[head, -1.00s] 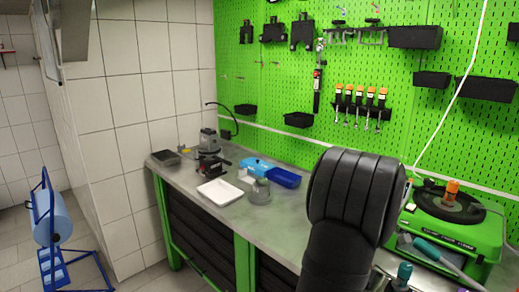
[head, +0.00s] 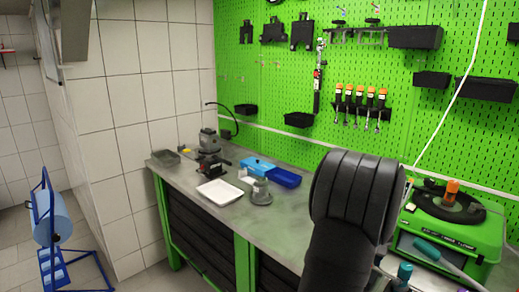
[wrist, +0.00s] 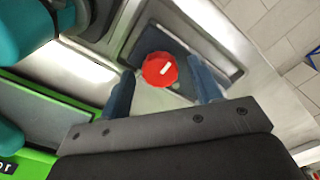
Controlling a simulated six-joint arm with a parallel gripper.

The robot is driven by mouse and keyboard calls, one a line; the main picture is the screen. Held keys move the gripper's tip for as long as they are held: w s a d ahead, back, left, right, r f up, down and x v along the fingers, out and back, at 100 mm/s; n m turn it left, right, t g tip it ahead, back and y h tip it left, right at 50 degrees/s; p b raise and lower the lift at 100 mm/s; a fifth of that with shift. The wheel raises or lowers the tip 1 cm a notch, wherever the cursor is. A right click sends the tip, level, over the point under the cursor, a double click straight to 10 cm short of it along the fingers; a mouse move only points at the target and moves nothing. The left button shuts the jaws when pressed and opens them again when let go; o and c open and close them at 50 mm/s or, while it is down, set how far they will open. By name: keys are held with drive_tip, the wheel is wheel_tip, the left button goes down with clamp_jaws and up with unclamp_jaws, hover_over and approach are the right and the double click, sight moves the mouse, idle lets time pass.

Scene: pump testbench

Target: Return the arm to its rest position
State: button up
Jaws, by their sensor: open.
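My black arm (head: 350,205) rises in the right front of the head view. My gripper is hidden in that view. In the wrist view my gripper (wrist: 161,68) is open, with one blue-grey finger on each side of the gap. A red round piece with a white mark (wrist: 159,69) shows between the fingers, over a dark square area in a metal surface. I cannot tell how far it is beyond the fingertips.
The metal bench (head: 215,222) carries a dark pump device (head: 208,160), a white tray (head: 220,192), a grey round part (head: 261,196) and a blue bin (head: 285,177). A green machine (head: 445,235) stands at the right. Tools hang on the green pegboard (head: 270,85).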

drive_tip(key=m, duration=0.4)
drive_tip(key=shift+m, duration=2.3)
drive_tip(key=n, duration=0.4)
drive_tip(key=shift+n, duration=2.7)
